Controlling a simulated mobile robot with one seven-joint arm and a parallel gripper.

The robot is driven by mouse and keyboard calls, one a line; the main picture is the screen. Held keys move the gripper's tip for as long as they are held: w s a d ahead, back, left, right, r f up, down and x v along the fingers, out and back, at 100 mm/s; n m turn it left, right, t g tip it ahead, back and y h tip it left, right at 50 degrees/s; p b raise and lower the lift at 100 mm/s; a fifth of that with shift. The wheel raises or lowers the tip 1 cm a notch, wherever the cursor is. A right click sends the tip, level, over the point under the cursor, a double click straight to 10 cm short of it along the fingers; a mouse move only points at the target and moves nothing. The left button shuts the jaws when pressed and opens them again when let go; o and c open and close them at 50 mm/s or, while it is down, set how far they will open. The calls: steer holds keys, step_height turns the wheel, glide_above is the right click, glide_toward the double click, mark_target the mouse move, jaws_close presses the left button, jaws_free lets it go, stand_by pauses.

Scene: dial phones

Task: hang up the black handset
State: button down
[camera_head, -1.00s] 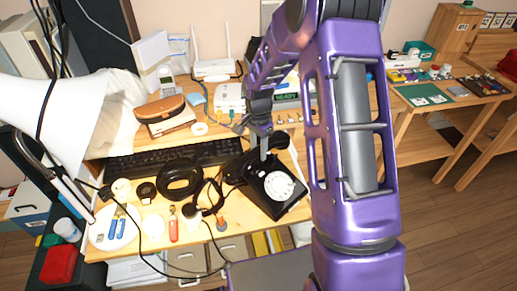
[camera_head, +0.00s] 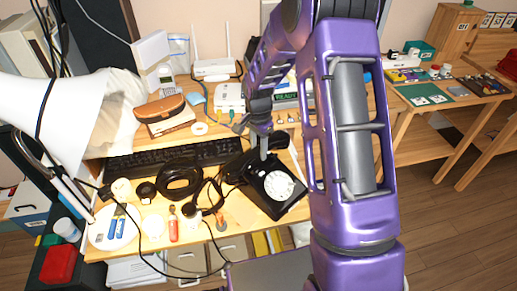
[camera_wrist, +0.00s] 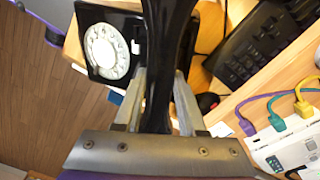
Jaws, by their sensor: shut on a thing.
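The black dial phone (camera_head: 277,190) stands on the wooden desk, its white dial facing up. It also shows at the upper left in the wrist view (camera_wrist: 108,48). My gripper (camera_head: 263,152) is at the back side of the phone, pointing down. In the wrist view its two fingers (camera_wrist: 158,90) are shut on the middle of the black handset (camera_wrist: 166,45). The handset runs lengthwise through the picture, beside the dial and over the phone's cradle side. Whether it touches the cradle is hidden. In the head view one handset end (camera_head: 279,141) shows behind the gripper.
A black keyboard (camera_head: 165,158) lies left of the phone. A black ring-shaped object (camera_head: 180,181) and loose cables lie in front of it. A white box with coloured plugs (camera_head: 229,98) stands behind. A lamp (camera_head: 50,115) is at left.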

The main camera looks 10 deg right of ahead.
steer(key=shift+f+b, duration=0.85)
steer(key=shift+f, duration=0.25)
stand_by(0.3)
steer(key=shift+c, duration=2.1)
jaws_free()
steer(key=shift+r, duration=0.1)
step_height(320, 180, up, 17)
steer(key=p, duration=0.2)
steer(key=shift+r, duration=0.15)
steer(key=shift+p, duration=0.3)
